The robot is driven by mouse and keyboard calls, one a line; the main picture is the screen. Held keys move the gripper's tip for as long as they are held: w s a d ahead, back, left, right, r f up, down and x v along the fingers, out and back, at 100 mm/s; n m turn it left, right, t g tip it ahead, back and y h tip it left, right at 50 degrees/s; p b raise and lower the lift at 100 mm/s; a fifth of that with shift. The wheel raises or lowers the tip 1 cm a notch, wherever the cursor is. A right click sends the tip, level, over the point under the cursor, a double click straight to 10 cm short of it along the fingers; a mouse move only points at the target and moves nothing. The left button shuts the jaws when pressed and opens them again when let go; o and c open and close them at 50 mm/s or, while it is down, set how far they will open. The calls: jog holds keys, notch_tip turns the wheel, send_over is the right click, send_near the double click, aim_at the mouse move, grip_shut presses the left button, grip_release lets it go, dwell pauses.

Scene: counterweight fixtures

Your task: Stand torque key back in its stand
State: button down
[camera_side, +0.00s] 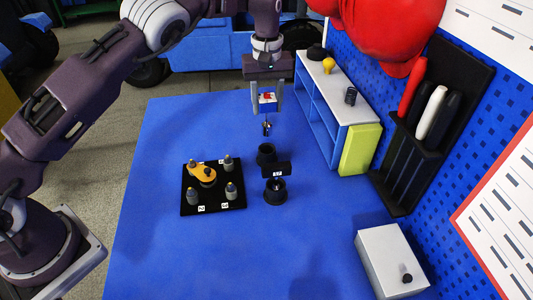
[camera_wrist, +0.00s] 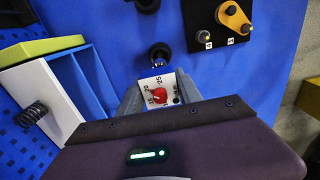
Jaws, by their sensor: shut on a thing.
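The torque key (camera_side: 267,98) has a white dial face with a red pointer, and a thin dark shaft hangs below it. My gripper (camera_side: 267,109) is shut on its head and holds it upright above the table. In the wrist view, the dial of the torque key (camera_wrist: 160,90) shows between the fingers. An empty-looking round black holder (camera_side: 266,153), seemingly its stand, is on the table below the shaft tip, with a clear gap. The holder also shows in the wrist view (camera_wrist: 160,53), beyond the dial.
A second black holder (camera_side: 275,196) stands just in front, with a black labelled block (camera_side: 277,170) above it. A black plate (camera_side: 222,204) with several pegs and an orange lever (camera_side: 201,174) lies left. A shelf unit (camera_side: 328,88) and white box (camera_side: 385,258) are right. The front-left table is clear.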

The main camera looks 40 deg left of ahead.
aim_at(267, 133)
notch_tip(267, 133, down, 9)
jog(key=shift+r, duration=0.1)
jog(key=shift+f, duration=0.3)
jog(key=shift+f, duration=0.3)
jog(key=c, duration=0.8)
grip_release()
